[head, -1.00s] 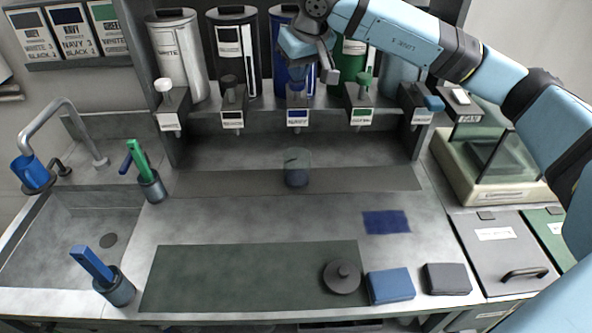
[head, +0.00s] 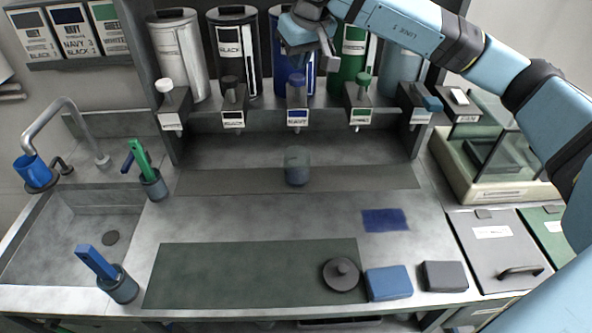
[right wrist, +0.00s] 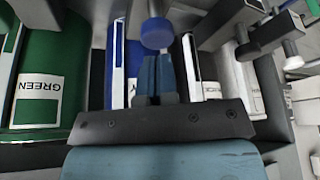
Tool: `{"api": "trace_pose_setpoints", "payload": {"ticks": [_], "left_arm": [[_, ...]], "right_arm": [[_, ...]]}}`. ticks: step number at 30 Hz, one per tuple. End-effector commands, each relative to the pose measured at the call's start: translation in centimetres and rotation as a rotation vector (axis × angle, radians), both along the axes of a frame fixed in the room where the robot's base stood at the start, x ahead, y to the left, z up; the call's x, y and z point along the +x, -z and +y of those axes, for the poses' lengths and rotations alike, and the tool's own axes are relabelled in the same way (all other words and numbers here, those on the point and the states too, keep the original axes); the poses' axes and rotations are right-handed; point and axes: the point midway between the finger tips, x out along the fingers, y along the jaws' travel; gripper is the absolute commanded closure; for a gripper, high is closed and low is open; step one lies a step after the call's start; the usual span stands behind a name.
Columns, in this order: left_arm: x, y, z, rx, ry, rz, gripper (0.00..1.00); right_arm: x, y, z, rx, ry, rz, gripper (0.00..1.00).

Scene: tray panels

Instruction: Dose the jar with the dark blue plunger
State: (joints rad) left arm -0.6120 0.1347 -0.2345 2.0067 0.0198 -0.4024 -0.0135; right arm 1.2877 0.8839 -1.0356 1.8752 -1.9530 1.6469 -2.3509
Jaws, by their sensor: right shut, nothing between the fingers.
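The dark blue plunger (head: 296,82) stands on the middle dispenser, above a label with a blue band. Its round blue knob (right wrist: 157,33) shows just past my fingertips in the right wrist view. My right gripper (head: 329,66) is shut and empty, held high near the plunger; in the right wrist view its fingers (right wrist: 157,70) are together, and I cannot tell whether they touch the knob. The jar (head: 297,168) stands upright on the dark strip below the blue dispenser, with a dark blue-grey lower part. My left gripper is out of view.
White (head: 164,88), black (head: 230,85) and green (head: 363,84) plungers flank the blue one. A round dark lid (head: 342,275) lies on the front mat, beside a blue cloth (head: 389,283). A glass-sided scale (head: 485,175) stands right. The middle counter is mostly clear.

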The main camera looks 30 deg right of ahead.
Motion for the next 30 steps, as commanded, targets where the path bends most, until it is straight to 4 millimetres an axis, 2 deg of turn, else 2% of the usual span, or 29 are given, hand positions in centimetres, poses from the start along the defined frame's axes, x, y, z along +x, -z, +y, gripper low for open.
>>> {"api": "trace_pose_setpoints", "payload": {"ticks": [30], "left_arm": [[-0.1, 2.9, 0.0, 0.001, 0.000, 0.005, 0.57]], "right_arm": [[0.0, 3.4, 0.0, 0.000, 0.000, 0.002, 1.00]]}}
